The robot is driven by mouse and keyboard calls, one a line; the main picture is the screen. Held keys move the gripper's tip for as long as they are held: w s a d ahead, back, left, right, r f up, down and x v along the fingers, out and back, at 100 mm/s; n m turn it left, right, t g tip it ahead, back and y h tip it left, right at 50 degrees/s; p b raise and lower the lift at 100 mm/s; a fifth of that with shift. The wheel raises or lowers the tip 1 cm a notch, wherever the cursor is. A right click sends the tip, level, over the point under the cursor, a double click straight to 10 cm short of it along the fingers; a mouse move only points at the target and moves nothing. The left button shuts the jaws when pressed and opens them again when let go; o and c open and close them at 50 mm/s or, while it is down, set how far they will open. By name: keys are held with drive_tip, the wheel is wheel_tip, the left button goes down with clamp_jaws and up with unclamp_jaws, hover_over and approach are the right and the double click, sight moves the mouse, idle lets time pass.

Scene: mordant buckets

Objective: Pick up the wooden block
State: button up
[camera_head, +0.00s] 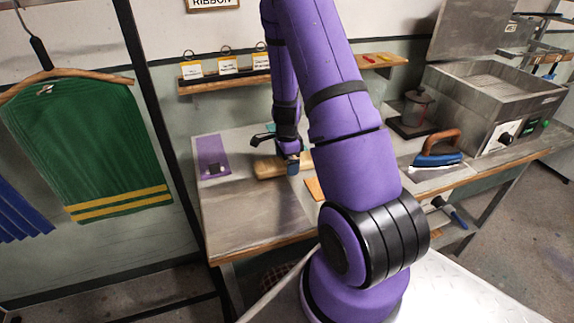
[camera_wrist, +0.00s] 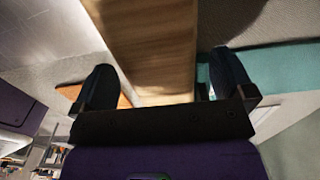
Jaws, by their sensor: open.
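The wooden block (camera_head: 268,167) is a light brown bar lying on the grey table (camera_head: 240,215). In the head view its right end is partly hidden by my gripper (camera_head: 292,160). In the wrist view the block (camera_wrist: 152,45) runs from the top edge down to between the two dark fingers of my gripper (camera_wrist: 165,88). The fingers are open, one on each side of the block. A gap shows on both sides, so they do not appear to press on it.
An orange-brown flat piece (camera_head: 314,189) is close on the right. An iron (camera_head: 437,155) and a metal basin (camera_head: 490,95) stand farther right. A shelf (camera_head: 225,83) with tags hangs behind.

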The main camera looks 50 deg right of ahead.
drive_tip(key=c, duration=1.3)
drive_tip(key=shift+r, duration=0.1)
